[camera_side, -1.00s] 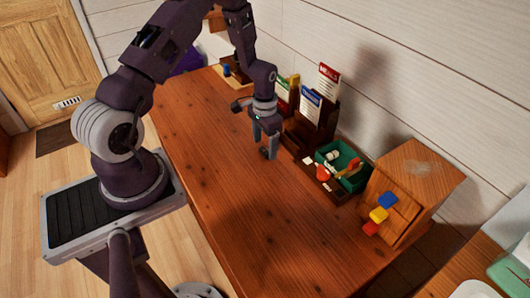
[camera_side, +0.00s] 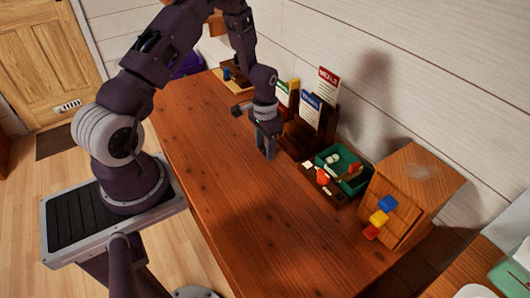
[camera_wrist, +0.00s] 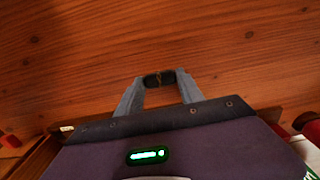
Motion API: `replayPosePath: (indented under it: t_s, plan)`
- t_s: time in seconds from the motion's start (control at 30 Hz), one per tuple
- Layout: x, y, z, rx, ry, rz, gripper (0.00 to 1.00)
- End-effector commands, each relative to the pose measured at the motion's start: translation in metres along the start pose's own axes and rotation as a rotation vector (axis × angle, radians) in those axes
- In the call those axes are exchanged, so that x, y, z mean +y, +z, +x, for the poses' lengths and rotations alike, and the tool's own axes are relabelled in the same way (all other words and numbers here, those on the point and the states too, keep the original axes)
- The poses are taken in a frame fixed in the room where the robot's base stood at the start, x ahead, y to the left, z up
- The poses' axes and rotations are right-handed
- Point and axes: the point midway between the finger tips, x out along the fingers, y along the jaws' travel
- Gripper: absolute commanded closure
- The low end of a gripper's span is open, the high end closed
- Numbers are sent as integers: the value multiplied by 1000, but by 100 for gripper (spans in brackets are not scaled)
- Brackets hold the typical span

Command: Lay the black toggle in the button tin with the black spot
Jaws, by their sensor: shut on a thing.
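The black toggle (camera_wrist: 159,79) is a small dark piece held between the fingertips of my gripper (camera_wrist: 160,82), in the wrist view, with bare wood behind it. In the side view my gripper (camera_side: 268,155) points down over the middle of the wooden desk, left of the dark tray. The toggle cannot be made out there. I cannot tell the gap between the toggle and the desk. No button tin with a black spot can be made out in either view.
A dark tray (camera_side: 338,198) with small red and white pieces lies right of my gripper, beside a green box (camera_side: 357,186). Upright cards (camera_side: 310,110) stand behind. A wooden cabinet (camera_side: 416,178) with coloured blocks is at the right. The desk's front (camera_side: 220,185) is clear.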

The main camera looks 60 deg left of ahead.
Motion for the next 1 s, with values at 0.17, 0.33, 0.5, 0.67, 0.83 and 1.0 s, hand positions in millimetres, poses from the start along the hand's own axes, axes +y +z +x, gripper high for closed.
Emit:
replayPosePath:
  t_s: [0.17, 0.33, 0.5, 0.67, 0.83, 1.0]
  plan:
    - [-1, -1, -48, 5, -2, -1, 99]
    - [5, -1, -81, 4, -1, 2, 99]
    - [50, -1, -124, 5, -2, 8, 99]
    - [96, 10, -160, 3, -1, 6, 99]
    - [111, 17, -172, 0, 0, 1, 99]
    - [112, 3, -167, -1, -1, -118, 99]
